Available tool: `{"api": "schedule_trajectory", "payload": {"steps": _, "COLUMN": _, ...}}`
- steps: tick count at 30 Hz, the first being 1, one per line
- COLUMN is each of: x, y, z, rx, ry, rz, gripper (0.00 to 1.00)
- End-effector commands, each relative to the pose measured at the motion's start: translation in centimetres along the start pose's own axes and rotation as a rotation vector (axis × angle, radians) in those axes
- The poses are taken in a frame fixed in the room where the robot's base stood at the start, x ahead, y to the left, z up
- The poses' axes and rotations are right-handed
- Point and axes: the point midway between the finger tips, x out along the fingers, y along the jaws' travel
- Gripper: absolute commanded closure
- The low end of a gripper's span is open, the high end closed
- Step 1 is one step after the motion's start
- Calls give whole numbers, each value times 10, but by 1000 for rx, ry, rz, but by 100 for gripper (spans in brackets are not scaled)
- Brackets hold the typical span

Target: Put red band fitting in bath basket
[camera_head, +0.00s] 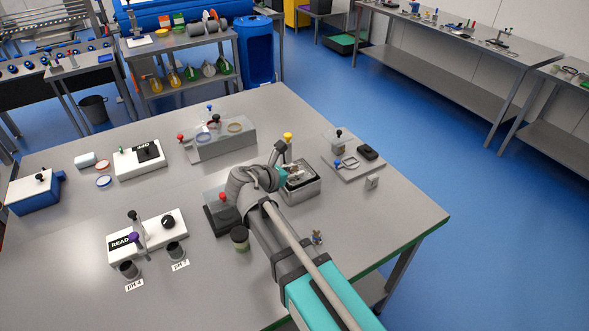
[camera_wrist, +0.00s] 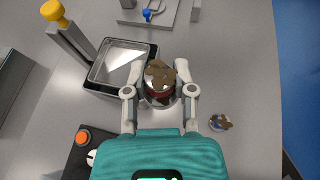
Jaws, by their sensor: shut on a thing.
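My gripper (camera_wrist: 160,91) is shut on a fitting (camera_wrist: 159,74) with a brownish lobed top and a dark red band below it. In the wrist view the held fitting overlaps the right edge of the metal bath (camera_wrist: 94,78); its height above the bath or table cannot be told. The bath has a bright, empty-looking inside and a post with a yellow knob (camera_wrist: 53,11) at its left. The bath (camera_head: 303,193) also shows in the head view, partly behind my arm. The basket cannot be told apart from the bath's inside.
A second fitting with a blue part (camera_wrist: 221,123) lies on the table to the right of my gripper. A dark box with a red knob (camera_head: 222,199) and a dark jar (camera_head: 240,238) stand left of my arm. A grey plate (camera_head: 349,170) with small items lies beyond the bath.

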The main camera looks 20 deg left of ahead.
Motion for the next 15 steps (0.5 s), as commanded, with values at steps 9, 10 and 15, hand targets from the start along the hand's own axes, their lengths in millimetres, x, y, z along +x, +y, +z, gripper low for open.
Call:
{"api": "schedule_trajectory", "payload": {"steps": 9, "x": 14, "y": -43, "z": 42, "rx": 0, "ry": -1, "rz": 2, "gripper": 100}}
{"api": "schedule_trajectory", "payload": {"steps": 10, "x": 14, "y": -44, "z": 43, "rx": 0, "ry": -1, "rz": 2, "gripper": 100}}
{"api": "schedule_trajectory", "payload": {"steps": 15, "x": 16, "y": -45, "z": 43, "rx": 0, "ry": -2, "rz": 4, "gripper": 100}}
